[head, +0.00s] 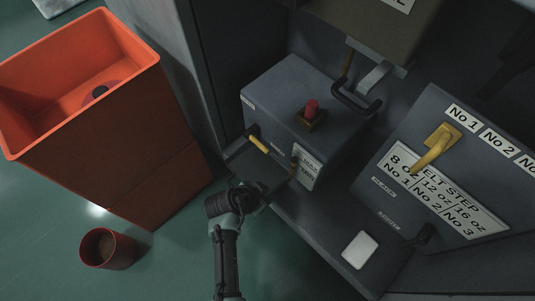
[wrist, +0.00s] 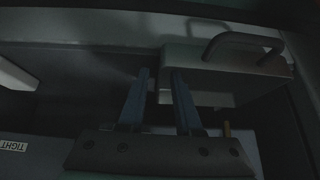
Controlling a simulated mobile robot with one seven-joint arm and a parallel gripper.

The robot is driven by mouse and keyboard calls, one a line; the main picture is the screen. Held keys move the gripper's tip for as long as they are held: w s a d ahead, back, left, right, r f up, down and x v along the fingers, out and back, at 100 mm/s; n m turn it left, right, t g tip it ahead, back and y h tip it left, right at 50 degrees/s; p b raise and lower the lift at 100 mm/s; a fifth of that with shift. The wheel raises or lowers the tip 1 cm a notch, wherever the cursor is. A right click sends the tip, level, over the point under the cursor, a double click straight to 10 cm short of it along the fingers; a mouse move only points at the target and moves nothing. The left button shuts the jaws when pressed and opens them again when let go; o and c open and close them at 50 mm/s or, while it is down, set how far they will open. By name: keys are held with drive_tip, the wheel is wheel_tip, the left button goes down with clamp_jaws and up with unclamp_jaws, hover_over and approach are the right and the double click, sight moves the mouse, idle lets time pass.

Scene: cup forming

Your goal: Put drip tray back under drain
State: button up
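In the head view my gripper (head: 258,193) reaches to a dark flat panel or tray (head: 252,168) at the foot of the grey box unit; its fingers are hard to make out there. In the wrist view my gripper (wrist: 161,75) shows two bluish fingers standing apart, with no clear grip on anything. A dark box-like piece with a curved handle (wrist: 240,42) lies beyond and right of the fingers; its left end overlaps the gap between them. I cannot tell for sure which piece is the drip tray. The drain is not clearly visible.
An orange bin (head: 110,130) stands on the green floor at left, with a small reddish cup-like container (head: 106,248) in front. A labelled panel (head: 450,165) with a yellow lever is at right.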

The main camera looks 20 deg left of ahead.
drive_tip(key=p+v, duration=0.6)
drive_tip(key=v, duration=0.5)
drive_tip(key=shift+s+r, duration=0.25)
drive_tip(key=shift+r, duration=0.05)
drive_tip(key=shift+a, duration=0.1)
